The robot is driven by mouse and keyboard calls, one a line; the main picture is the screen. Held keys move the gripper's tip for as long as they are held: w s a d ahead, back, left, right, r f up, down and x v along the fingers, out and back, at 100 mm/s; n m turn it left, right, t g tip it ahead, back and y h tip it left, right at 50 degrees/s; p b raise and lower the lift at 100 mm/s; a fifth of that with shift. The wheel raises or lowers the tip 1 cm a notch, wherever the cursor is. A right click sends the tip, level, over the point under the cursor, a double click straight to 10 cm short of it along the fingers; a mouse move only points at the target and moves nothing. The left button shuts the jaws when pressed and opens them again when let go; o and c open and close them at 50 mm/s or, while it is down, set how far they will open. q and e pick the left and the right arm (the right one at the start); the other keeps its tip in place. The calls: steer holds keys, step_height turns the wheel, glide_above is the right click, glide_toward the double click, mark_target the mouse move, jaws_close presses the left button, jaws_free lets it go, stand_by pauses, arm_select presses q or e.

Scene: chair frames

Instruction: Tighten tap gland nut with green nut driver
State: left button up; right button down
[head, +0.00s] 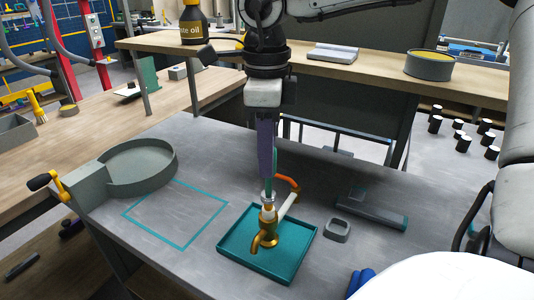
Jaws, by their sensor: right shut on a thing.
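A brass tap (268,228) stands upright in a teal tray (236,256) on the grey bench. My right gripper (267,165) points straight down above the tap, with its purple fingers shut on the green nut driver (272,170). Little of the driver's green part shows, as the fingers cover much of it. Its lower end meets the top of the tap, around where the gland nut is; I cannot tell whether it is seated on the nut, which is hidden. An orange-ended lever (287,183) sticks out beside the driver. My left gripper is out of view.
A grey round tray (138,160) and a teal outlined square (150,236) lie to the left. A small grey ring-shaped block (337,231) and a dark grey holder (372,210) lie right of the teal tray. Blue cylinders (360,282) sit at the front edge.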

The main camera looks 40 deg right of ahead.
steer(key=shift+f, duration=0.15)
steer(key=shift+f+b, duration=0.7)
steer(key=shift+b, duration=0.05)
steer(key=shift+f, duration=0.1)
stand_by(0.4)
steer(key=shift+m, duration=0.8)
steer(key=shift+r+p, duration=1.5)
steer(key=shift+r, duration=0.85)
steer(key=shift+f, duration=0.1)
